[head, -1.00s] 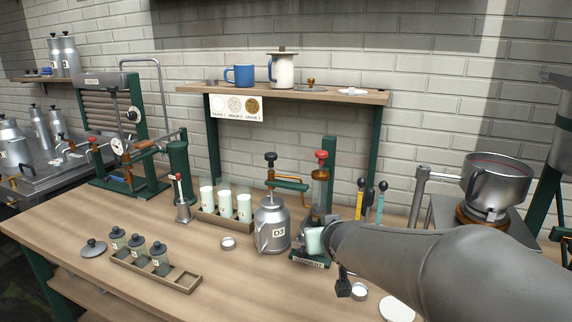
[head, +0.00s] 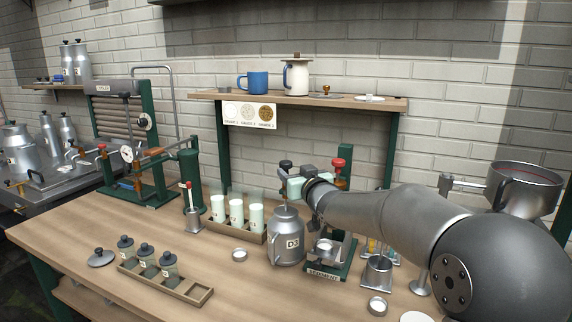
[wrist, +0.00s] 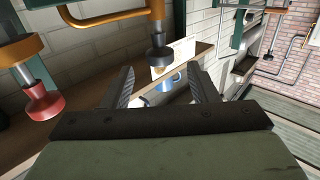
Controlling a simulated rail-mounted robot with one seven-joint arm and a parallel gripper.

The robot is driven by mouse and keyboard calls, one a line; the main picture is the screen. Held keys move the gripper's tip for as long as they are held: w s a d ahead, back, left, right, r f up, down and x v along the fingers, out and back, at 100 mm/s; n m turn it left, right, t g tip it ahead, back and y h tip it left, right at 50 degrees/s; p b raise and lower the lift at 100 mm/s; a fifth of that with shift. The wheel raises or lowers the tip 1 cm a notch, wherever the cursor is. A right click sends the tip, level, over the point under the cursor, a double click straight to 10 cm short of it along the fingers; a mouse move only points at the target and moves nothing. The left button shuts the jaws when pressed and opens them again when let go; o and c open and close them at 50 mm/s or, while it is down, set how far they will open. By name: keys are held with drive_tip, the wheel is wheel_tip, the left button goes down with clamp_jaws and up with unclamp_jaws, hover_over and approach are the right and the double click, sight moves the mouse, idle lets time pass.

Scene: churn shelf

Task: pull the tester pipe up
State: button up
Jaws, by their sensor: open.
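The tester pipe is a copper-coloured pipe (wrist: 156,14) with a dark knob (wrist: 158,53); the wrist view shows it tipped over, knob downward. In the head view the dark knob (head: 285,165) shows above the D3 can (head: 286,240), while my gripper and arm hide most of the pipe. My gripper (wrist: 162,74) is open and empty. Its two fingers point towards the knob, which appears just past the fingertips, between their lines; I see no contact. In the head view my gripper (head: 296,180) is level with the knob, just right of it.
The tester's red knob (head: 338,163) stands close on the right, and shows at left in the wrist view (wrist: 42,104). A shelf (head: 310,101) with a blue mug (head: 257,82) is behind. White cups (head: 236,213) stand left of the can.

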sight(288, 167)
drive_tip(key=p+x, duration=0.1)
drive_tip(key=x, duration=0.5)
drive_tip(key=shift+w+a, duration=0.15)
drive_tip(key=shift+w, duration=0.15)
clamp_jaws()
wheel_tip(288, 167, up, 17)
drive_tip(key=p, duration=1.1)
drive_tip(key=shift+p, duration=0.3)
drive_tip(key=shift+r, duration=0.2)
unclamp_jaws()
drive_tip(key=shift+f, duration=0.1)
